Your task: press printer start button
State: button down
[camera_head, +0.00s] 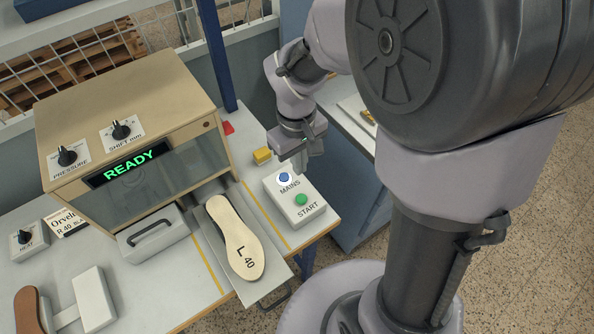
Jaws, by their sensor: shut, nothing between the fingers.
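The control box (290,214) is a pale box near the right edge of the workbench. It has a blue button (284,177) marked MAINS and a green button (301,199) marked START. My gripper (303,163) is shut and empty, pointing down just above and behind the box, nearer the blue button than the green one. I cannot tell how high it is above the box. The printer (135,140) is a tan cabinet at the left, and its display (129,163) reads READY in green.
An insole marked L 40 (236,238) lies on a grey plate in front of the printer. A yellow block (262,156) and a red piece (227,128) lie behind the control box. A grey block with a handle (153,235) sits left of the insole. PRESSURE and SHIFT knobs top the printer.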

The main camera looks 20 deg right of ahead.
aim_at(301, 201)
jog(key=f+b, duration=0.1)
jog(key=f, duration=0.3)
jog(key=f+b, duration=0.2)
jog(key=f, duration=0.3)
jog(key=f+b, duration=0.2)
jog(key=f, duration=0.2)
jog(key=shift+d+f, duration=0.25)
jog(key=shift+f, duration=0.05)
notch_tip(301, 201, down, 2)
jog(key=shift+s+f+b, duration=0.1)
jog(key=shift+s+b, duration=0.05)
jog(key=shift+b, duration=0.8)
jog(key=shift+s, duration=0.2)
jog(key=shift+w, duration=0.1)
notch_tip(301, 201, up, 15)
jog(key=p, duration=0.7)
jog(key=shift+w+a+f, duration=0.15)
jog(key=shift+w+a, duration=0.1)
jog(key=shift+w, duration=0.05)
